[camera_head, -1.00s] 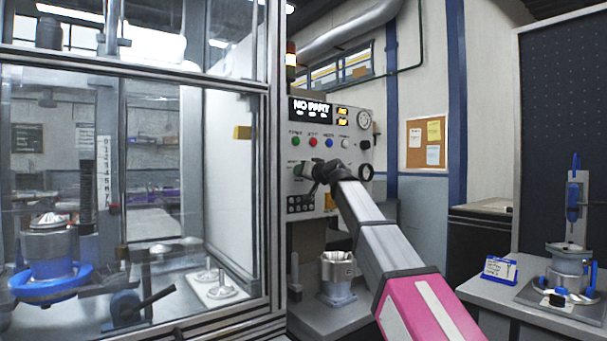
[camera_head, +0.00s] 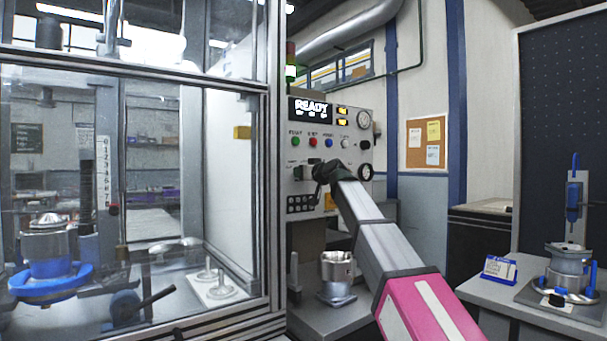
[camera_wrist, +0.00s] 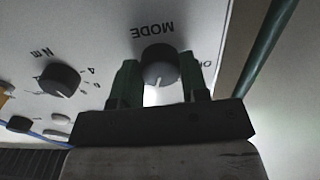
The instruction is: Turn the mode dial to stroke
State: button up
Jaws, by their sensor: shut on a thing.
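The mode dial (camera_wrist: 160,66) is a dark round knob under the upside-down word MODE in the wrist view. My gripper (camera_wrist: 160,88) has its two green fingers on either side of the dial, shut on it. Letters at the dial's right are partly hidden by a finger. In the head view my gripper (camera_head: 324,172) is at the control panel (camera_head: 350,190), and hides the dial.
Another knob (camera_wrist: 60,80), marked Nm, sits left of the dial. A glazed press enclosure (camera_head: 272,200) stands left of the panel. A metal housing (camera_head: 337,275) stands on the bench below my arm. A side table (camera_head: 480,285) is at right.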

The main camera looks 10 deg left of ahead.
jog(key=o, duration=0.9)
jog(key=v, duration=1)
jog(key=shift+s+d, duration=0.25)
jog(key=shift+s, duration=0.05)
